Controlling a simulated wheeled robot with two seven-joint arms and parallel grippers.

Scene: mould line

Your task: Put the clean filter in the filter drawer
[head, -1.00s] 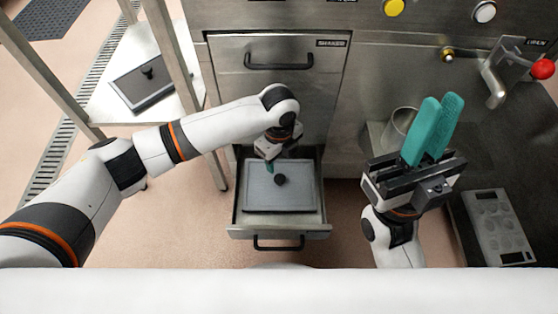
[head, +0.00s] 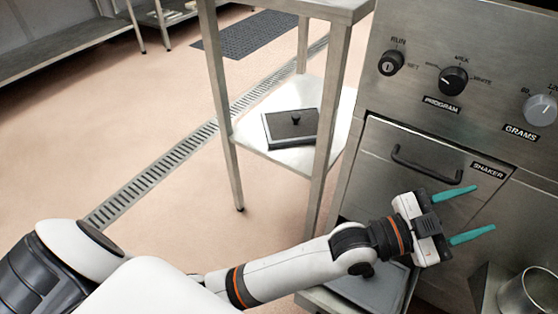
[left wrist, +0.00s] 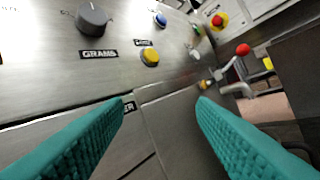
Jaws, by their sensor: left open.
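A flat grey filter (head: 291,127) with a dark rim and a black knob lies on the white lower shelf of a steel stand. The open lower drawer (head: 318,301) is partly hidden below my left arm. A flat grey panel (head: 372,292) lies in it, mostly covered by the arm. Which filter is clean I cannot tell. My left gripper (head: 484,209) is open and empty, in front of the shut SHAKER drawer (head: 428,160). Its teal fingers also show in the left wrist view (left wrist: 161,103), facing the machine panel. My right gripper is out of view.
The stand's steel legs (head: 328,125) frame the shelf in front and at the sides. A metal cup (head: 530,292) stands at the lower right. A control panel with knobs (head: 453,80) is above the SHAKER drawer. The floor left of the stand is clear.

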